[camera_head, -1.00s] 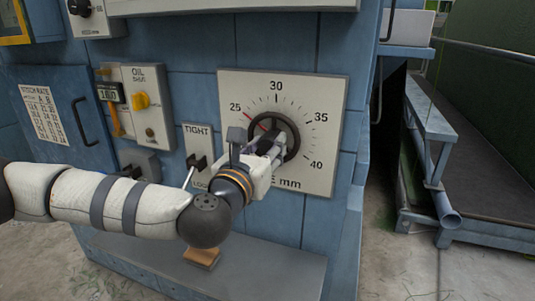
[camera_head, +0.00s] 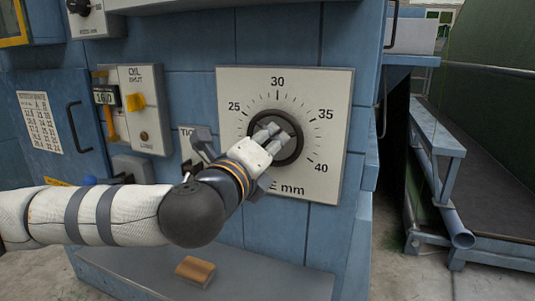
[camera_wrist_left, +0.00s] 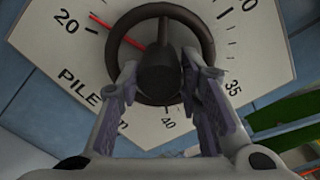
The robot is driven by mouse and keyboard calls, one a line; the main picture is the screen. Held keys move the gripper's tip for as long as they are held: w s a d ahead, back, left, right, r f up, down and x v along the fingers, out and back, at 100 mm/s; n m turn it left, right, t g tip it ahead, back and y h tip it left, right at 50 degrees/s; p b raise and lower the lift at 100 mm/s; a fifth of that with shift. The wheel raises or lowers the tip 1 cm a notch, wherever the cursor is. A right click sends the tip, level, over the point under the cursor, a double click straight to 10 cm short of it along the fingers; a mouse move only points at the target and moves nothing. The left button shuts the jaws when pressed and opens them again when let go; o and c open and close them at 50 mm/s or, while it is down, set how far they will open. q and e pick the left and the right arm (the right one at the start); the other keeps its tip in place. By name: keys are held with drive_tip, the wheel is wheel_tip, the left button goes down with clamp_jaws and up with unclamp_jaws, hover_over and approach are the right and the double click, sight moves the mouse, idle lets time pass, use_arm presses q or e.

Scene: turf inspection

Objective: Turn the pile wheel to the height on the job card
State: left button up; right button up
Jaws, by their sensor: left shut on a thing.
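The pile wheel (camera_head: 297,150) is a dark round handwheel on a pale dial plate (camera_head: 335,90) marked 25 to 40 in mm. My left gripper (camera_head: 270,132) is at the wheel, its fingers shut on the middle grip. In the left wrist view, the fingers (camera_wrist_left: 160,65) lie either side of the wheel's (camera_wrist_left: 112,48) dark hub. There a red pointer (camera_wrist_left: 115,31) points close to the 20 mark, slightly to its higher side. In the head view the pointer is hidden. I cannot make out a job card. My right gripper is not in view.
A TIGHT lever plate (camera_head: 187,140) is mostly behind my left arm. A wooden block (camera_head: 195,270) lies on the ledge below. A blue rail frame (camera_head: 440,150) stands at right.

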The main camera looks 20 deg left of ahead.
use_arm(q)
drive_tip(key=shift+n+b, duration=0.45)
drive_tip(key=shift+n, duration=0.35)
drive_tip(key=o, duration=1.2)
drive_tip(key=shift+c, duration=0.2)
drive_tip(key=s, duration=0.7)
drive_tip(key=shift+s, duration=0.25)
drive_tip(key=shift+a, duration=0.1)
